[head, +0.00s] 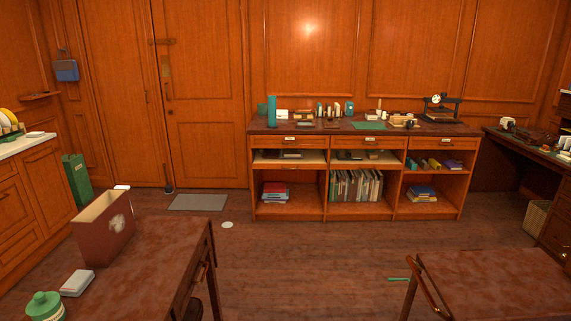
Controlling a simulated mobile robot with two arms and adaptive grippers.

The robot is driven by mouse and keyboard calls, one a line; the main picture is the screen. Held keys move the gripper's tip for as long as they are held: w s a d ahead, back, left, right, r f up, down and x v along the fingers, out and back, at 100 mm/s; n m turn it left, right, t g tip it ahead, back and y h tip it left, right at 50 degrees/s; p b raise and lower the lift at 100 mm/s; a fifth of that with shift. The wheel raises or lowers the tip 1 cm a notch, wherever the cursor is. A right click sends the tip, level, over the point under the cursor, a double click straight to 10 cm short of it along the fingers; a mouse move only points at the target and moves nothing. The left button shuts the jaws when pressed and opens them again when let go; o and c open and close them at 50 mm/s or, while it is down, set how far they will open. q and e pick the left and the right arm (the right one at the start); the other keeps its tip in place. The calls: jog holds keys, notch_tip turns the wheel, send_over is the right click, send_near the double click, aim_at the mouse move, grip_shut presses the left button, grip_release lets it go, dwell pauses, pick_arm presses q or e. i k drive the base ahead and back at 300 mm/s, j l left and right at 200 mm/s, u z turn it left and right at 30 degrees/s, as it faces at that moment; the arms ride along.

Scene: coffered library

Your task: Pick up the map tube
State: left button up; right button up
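A teal upright cylinder (272,112), which looks like the map tube, stands at the left end of the top of a long wooden cabinet (341,144) against the back wall. Its full height shows and nothing covers it. Neither of my grippers is in the head view.
A table (160,262) at front left bears a maroon box (104,232), a green jar (45,307) and a white stack (77,283). Another table (490,285) is at front right. A green stick (399,279) and a white disc (227,225) lie on the floor. Open floor (310,260) leads to the cabinet.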

aim_at(272, 106)
jog(key=i+z, duration=0.15)
jog(key=i, duration=1.95)
